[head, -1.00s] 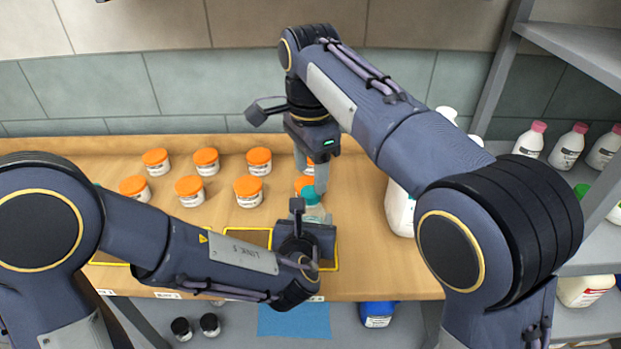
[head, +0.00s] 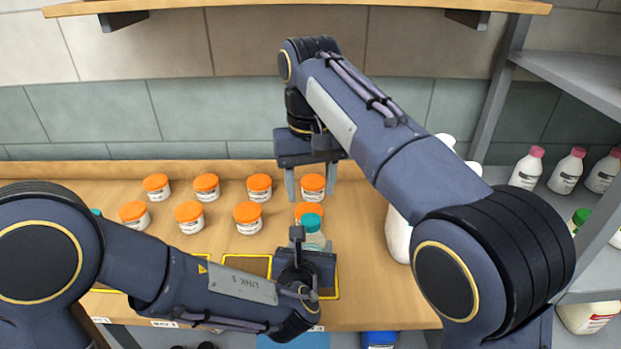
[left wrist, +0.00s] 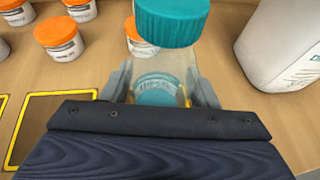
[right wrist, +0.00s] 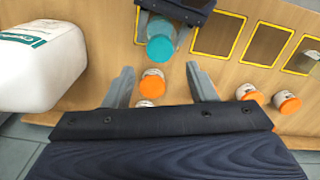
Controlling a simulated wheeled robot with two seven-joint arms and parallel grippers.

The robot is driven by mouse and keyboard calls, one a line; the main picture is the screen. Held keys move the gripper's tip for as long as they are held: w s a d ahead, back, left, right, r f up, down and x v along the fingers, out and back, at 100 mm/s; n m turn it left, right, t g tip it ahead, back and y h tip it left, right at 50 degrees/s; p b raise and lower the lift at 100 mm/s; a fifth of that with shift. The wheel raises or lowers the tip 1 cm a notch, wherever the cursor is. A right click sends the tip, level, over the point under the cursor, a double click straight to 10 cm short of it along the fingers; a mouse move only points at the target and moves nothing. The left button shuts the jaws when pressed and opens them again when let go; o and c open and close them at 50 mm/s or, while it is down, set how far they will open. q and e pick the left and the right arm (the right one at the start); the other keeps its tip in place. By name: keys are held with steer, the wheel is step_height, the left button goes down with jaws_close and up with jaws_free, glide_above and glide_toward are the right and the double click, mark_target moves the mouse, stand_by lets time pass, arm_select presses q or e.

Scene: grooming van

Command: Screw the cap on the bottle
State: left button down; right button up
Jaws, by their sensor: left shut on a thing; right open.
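A clear bottle (left wrist: 163,68) with a label stands upright over the wooden counter, between the fingers of my left gripper (head: 310,250). That gripper is shut on the bottle's body. The teal ribbed cap (left wrist: 172,20) sits on top of the bottle; it also shows in the head view (head: 312,222) and the right wrist view (right wrist: 160,48). I cannot tell how tightly it sits. My right gripper (head: 312,188) is open and empty, behind the bottle in the head view. In the right wrist view its fingers are apart from the cap, with an orange-lidded jar in line between them.
Several white jars with orange lids (head: 206,187) stand behind and left of the bottle. A large white jug (head: 398,237) stands at the right, partly hidden by my right arm. Yellow-framed dark pads (right wrist: 267,44) mark the counter. Pink-capped bottles (head: 565,172) stand on the right shelf.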

mark_target(310, 219)
steer(key=n, duration=0.3)
steer(key=r+n, duration=0.1)
steer(key=n, duration=0.2)
steer(key=shift+f, duration=0.1)
steer(key=shift+f, duration=3.95)
steer(key=c, duration=1)
steer(key=o, duration=1.2)
steer(key=shift+c, duration=0.2)
steer(key=shift+r, duration=0.15)
